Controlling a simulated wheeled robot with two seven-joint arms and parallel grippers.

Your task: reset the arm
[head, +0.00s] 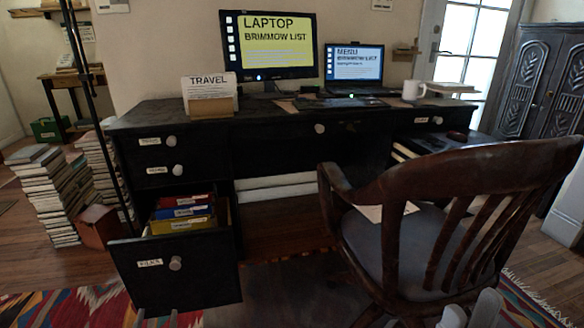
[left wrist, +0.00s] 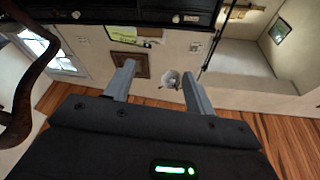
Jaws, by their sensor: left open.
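My left gripper (left wrist: 158,82) is open in the left wrist view, its two grey fingers wide apart with nothing held between them. In the head view only the tips of my left gripper (head: 156,318) show at the bottom edge, in front of the open lower-left desk drawer (head: 200,275). My right gripper (head: 470,312) shows at the bottom edge of the head view, below the chair seat. Its two pale fingertips are apart and nothing shows between them. Most of both arms is out of view.
The black desk (head: 265,130) carries two screens, a travel box (head: 210,107) and a white mug (head: 413,90). The drawer holds colored folders (head: 185,211). A wooden chair (head: 400,240) stands close at the right. Book stacks (head: 45,200) stand at the left.

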